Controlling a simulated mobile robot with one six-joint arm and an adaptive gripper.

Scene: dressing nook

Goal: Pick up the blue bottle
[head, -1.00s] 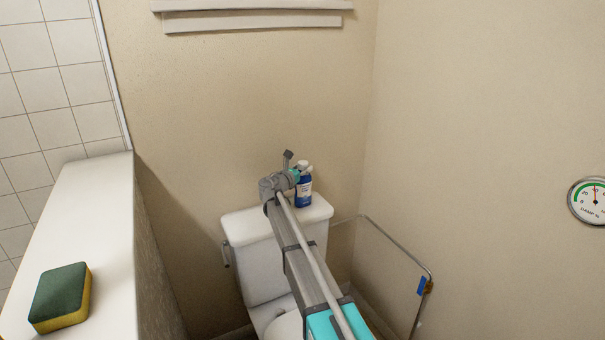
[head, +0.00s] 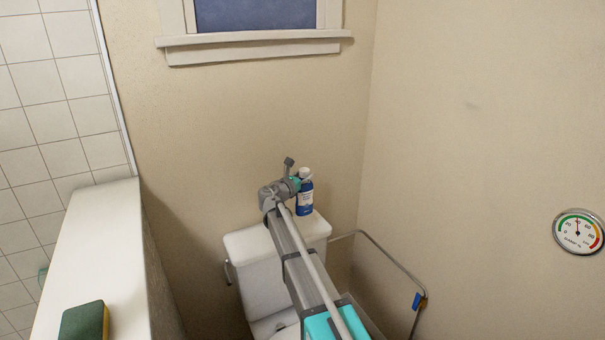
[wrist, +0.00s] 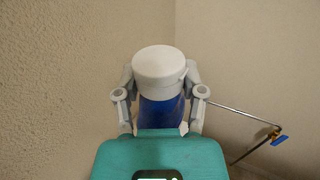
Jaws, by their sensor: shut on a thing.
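The blue bottle (head: 305,199) has a white cap and a pale label. In the head view it is upright, over the right part of the white toilet tank lid (head: 250,241), and appears raised a little above it. My gripper (head: 301,182) is at the bottle's upper part. In the wrist view, my gripper (wrist: 160,92) has one finger on each side of the blue bottle (wrist: 160,112), shut on it just below the white cap. The bottle's lower part is hidden behind my gripper's teal body in that view.
A white ledge (head: 95,245) with a green and yellow sponge (head: 84,322) is at the left. A metal rail (head: 385,252) with a blue tag stands right of the toilet. A round gauge (head: 578,232) hangs on the right wall. A window (head: 255,15) is above.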

